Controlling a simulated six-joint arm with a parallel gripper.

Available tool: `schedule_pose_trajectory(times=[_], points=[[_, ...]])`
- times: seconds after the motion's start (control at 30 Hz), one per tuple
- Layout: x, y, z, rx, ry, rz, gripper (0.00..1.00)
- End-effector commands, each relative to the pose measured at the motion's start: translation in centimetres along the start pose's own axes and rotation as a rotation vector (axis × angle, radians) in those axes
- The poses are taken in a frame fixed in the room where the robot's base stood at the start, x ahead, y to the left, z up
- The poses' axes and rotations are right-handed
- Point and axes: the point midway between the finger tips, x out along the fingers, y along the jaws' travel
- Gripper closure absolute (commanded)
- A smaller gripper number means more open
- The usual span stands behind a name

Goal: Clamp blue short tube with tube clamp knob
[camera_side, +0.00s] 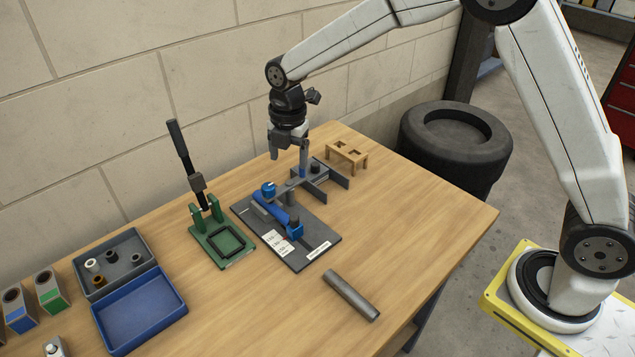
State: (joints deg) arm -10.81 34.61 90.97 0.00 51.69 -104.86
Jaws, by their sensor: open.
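The blue short tube (274,212) lies in the fixture on a dark base plate (317,240). A round blue knob (268,188), which looks like the tube clamp knob, sits at the tube's far left end. A blue block (295,230) stands at the tube's near end. My gripper (288,153) is open and points down above the back of the fixture, behind and to the right of the knob and apart from it. Whether the clamp presses on the tube is too small to tell.
A grey tube (351,295) lies loose on the table in front. A green press (222,245) with a tall lever stands left of the fixture. Grey (142,281) and blue (150,330) trays are further left. A small wooden stand (347,153) is behind right. The table's right side is clear.

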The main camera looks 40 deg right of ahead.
Motion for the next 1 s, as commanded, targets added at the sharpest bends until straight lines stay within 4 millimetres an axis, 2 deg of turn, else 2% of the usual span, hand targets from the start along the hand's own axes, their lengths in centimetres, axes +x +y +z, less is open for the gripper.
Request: schedule_pose_trajectory(times=[0.2, 0.4, 0.77, 1.0], points=[[0.6, 3.1, -0.9, -0.323, 0.013, -0.027, 0.21], [0.8, 4.5, -1.5, -0.497, 0.022, -0.039, 0.21], [1.0, 4.7, -1.6, -0.536, 0.025, -0.043, 0.21], [2.7, 4.6, -1.6, -0.535, 0.026, -0.045, 0.21]])
